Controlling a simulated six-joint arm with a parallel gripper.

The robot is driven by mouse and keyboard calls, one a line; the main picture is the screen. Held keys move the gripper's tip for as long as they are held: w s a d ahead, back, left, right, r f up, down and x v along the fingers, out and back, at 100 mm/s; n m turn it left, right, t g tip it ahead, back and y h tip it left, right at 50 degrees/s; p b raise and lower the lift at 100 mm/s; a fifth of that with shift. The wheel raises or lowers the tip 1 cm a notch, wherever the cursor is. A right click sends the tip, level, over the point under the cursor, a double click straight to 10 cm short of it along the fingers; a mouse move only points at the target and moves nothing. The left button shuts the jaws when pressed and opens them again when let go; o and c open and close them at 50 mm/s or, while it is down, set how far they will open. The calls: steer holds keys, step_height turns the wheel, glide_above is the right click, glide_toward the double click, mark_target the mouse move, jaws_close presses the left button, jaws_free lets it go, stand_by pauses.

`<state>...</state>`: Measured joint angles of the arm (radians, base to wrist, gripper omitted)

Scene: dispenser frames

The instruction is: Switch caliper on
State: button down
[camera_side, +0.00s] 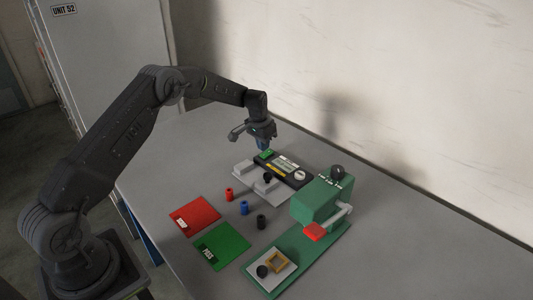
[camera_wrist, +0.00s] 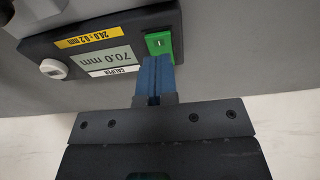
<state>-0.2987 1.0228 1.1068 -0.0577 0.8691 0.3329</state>
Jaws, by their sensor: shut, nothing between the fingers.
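The caliper unit (camera_side: 284,167) is a dark box on the grey table, with a green button, a display, labels and a white knob. In the wrist view the caliper unit (camera_wrist: 37,47) appears upside down; its display (camera_wrist: 105,60) reads 70.0 mm beside a yellow label reading 24.0 ± 0.2 mm. The green button (camera_wrist: 160,43) carries a white mark and is partly covered by my fingers. My gripper (camera_wrist: 155,62) is shut and empty, its blue fingertips over the button's edge. I cannot tell whether they touch it. In the side view my gripper (camera_side: 263,149) is just above the button end.
In front of the caliper unit is a grey fixture (camera_side: 262,188). Red (camera_side: 229,194), blue (camera_side: 244,208) and black (camera_side: 262,221) cylinders stand nearby. A red mat (camera_side: 194,214) and a green PASS mat (camera_side: 220,246) lie left. A green press-like machine (camera_side: 322,204) stands right.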

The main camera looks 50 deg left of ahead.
mark_target(263, 155)
steer(key=shift+r, duration=2.4)
